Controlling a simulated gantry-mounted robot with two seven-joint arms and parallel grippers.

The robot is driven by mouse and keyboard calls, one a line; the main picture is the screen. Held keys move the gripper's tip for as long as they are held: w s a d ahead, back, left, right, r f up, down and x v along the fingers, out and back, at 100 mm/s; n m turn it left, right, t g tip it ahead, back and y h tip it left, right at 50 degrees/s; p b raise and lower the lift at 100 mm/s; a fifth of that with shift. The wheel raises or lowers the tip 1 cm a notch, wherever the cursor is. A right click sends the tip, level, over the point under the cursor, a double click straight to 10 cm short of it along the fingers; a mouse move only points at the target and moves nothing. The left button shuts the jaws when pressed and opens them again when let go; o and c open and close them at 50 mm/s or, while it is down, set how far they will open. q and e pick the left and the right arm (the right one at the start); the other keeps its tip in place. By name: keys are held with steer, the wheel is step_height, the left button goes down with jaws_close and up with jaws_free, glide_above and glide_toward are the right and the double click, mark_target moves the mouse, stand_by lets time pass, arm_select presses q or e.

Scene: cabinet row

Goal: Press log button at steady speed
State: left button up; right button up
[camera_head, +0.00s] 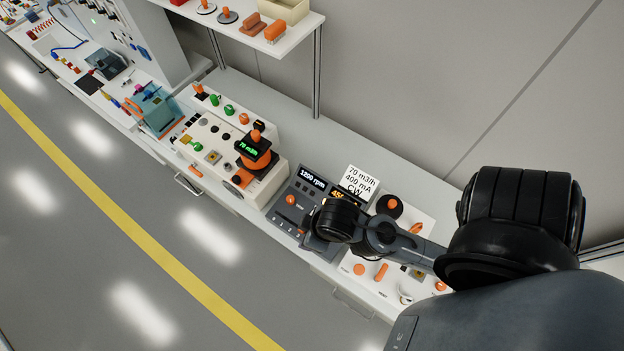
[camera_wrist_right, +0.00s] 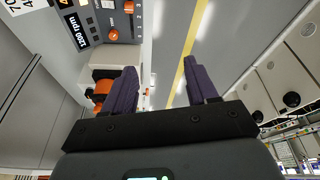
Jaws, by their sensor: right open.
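A dark grey control panel (camera_head: 290,205) on the bench shows a "1200 rpm" display (camera_head: 312,178), an orange knob (camera_head: 291,200) and small dark keys. I cannot read which control is the log button. My right arm reaches in from the right and its dark wrist covers the panel's right part, hiding the gripper in the head view. In the right wrist view my right gripper (camera_wrist_right: 160,88) is open, with two purple fingers apart and nothing between them. The panel's display (camera_wrist_right: 78,33) and orange knob (camera_wrist_right: 112,34) show at upper left there, away from the fingertips. My left gripper is not in view.
A white card (camera_head: 359,180) reading "70 m3/h 400 mA CW" stands behind the panel. A cream unit (camera_head: 215,145) with an orange-and-black device (camera_head: 255,155) is to its left. A white shelf (camera_head: 290,45) overhangs behind. The floor in front (camera_head: 120,220) is clear.

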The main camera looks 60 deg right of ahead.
jaws_close()
stand_by(0.4)
stand_by(1.4)
